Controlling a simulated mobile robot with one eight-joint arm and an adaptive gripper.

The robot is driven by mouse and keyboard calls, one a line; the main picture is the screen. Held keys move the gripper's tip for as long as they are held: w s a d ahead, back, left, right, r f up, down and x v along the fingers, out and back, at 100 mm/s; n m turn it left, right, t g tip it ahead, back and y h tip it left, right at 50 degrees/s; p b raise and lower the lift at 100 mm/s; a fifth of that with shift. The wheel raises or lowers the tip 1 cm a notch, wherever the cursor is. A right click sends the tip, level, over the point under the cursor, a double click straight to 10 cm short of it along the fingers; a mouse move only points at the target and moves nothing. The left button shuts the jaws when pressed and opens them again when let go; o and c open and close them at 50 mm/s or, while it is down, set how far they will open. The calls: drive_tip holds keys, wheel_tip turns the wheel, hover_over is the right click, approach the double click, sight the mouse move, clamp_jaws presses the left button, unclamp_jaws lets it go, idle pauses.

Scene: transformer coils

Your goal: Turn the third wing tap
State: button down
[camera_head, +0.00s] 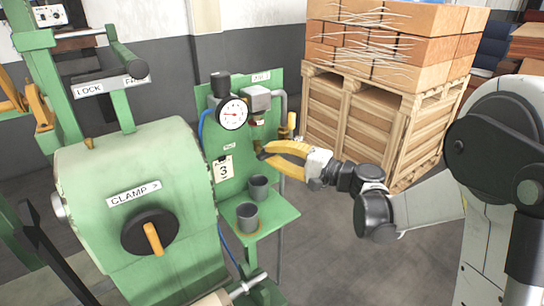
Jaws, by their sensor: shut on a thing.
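My gripper (264,153), with yellow fingers, reaches in from the right to the green panel (240,160), below the metal box and beside the card marked 3. Its fingers are closed around a small part at the panel, which I take to be the wing tap. The fingers hide that part, so its wing angle cannot be read.
A pressure gauge (232,114) sits up and left of my gripper. Two grey cups (247,216) stand on the green shelf (281,213) below. A green machine (110,180) fills the left. A loaded wooden crate (350,120) stands behind. Floor is clear below my arm.

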drive_tip(key=shift+m, duration=0.3)
idle(0.4)
drive_tip(key=c, duration=1.5)
unclamp_jaws()
drive_tip(key=shift+a, duration=0.1)
drive_tip(key=v, duration=1.2)
drive_tip(key=shift+f, duration=0.15)
